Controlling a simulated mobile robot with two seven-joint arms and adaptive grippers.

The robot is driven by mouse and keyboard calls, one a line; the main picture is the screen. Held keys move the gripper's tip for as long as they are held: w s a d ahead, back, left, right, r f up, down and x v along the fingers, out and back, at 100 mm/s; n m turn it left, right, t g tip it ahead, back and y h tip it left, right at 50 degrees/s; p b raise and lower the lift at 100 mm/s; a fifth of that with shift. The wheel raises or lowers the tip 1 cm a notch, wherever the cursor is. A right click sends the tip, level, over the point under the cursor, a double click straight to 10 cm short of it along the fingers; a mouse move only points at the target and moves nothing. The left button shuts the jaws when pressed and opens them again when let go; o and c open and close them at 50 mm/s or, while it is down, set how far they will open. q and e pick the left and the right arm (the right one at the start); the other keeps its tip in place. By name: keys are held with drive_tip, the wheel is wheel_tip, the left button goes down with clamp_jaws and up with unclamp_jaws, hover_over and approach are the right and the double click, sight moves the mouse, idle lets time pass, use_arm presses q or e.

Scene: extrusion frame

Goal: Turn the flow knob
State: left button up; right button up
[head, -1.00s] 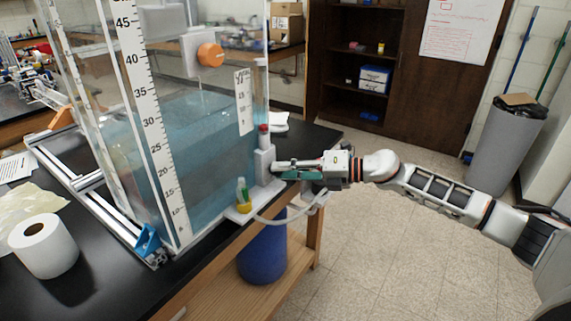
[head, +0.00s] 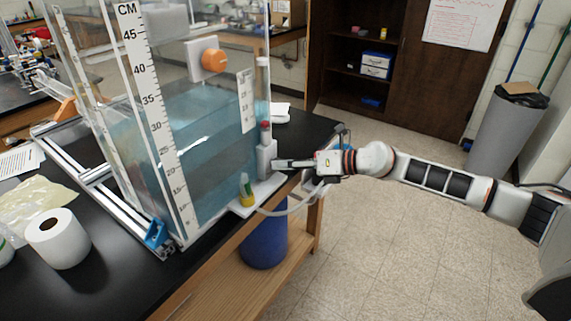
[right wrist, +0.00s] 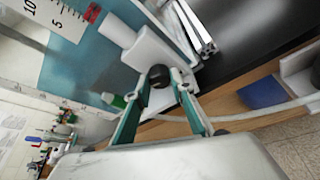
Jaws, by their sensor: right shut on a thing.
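The flow knob (right wrist: 158,76) is a small dark round knob on the front of a white block in the right wrist view. The white block (head: 266,158) is the base of an upright flow meter beside the clear water tank, with a red part above it. My right gripper (head: 277,163) reaches the block from the right. In the right wrist view its teal fingers (right wrist: 159,82) are on both sides of the knob and shut on it. In the head view the knob is hidden by the fingers. My left gripper is in neither view.
The tank (head: 205,140) holds blue water and carries an orange knob (head: 214,60). A yellow-based vial (head: 246,193) stands near the block. A pale hose (head: 290,208) loops below my gripper. A blue bin (head: 264,243) sits under the black bench.

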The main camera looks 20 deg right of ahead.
drive_tip(key=shift+f, duration=0.15)
drive_tip(key=o, duration=1.1)
drive_tip(key=shift+o, duration=0.2)
drive_tip(key=v, duration=1.2)
